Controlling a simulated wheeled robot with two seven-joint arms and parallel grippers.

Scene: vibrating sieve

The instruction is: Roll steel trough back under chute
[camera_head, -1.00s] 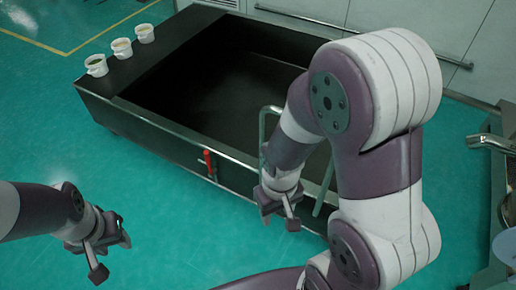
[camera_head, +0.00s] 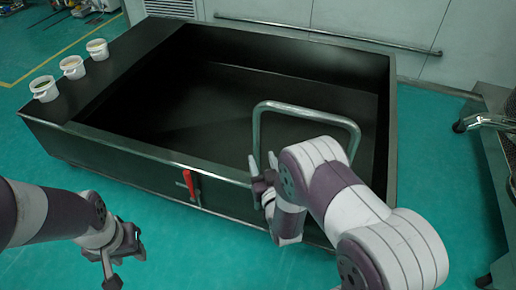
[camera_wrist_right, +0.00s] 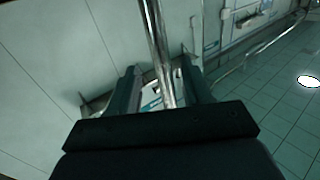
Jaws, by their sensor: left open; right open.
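The large black steel trough (camera_head: 155,165) fills the middle of the head view, with its open top showing an empty-looking dark inside. A grey U-shaped tube handle (camera_head: 305,112) stands up at its near side. My right gripper (camera_head: 257,172) is open at the handle's left leg. In the right wrist view a shiny bar (camera_wrist_right: 157,40) runs between the open fingers of my right gripper (camera_wrist_right: 163,85); contact cannot be told. My left gripper (camera_head: 127,262) is open and empty over the floor, left of the trough's near side. No chute can be made out.
A red lever (camera_head: 189,186) sits on the trough's near wall. Several white cups stand on its left ledge, one nearest (camera_head: 44,88). A wall with a rail (camera_head: 320,33) is behind. Machinery (camera_head: 490,121) stands at right.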

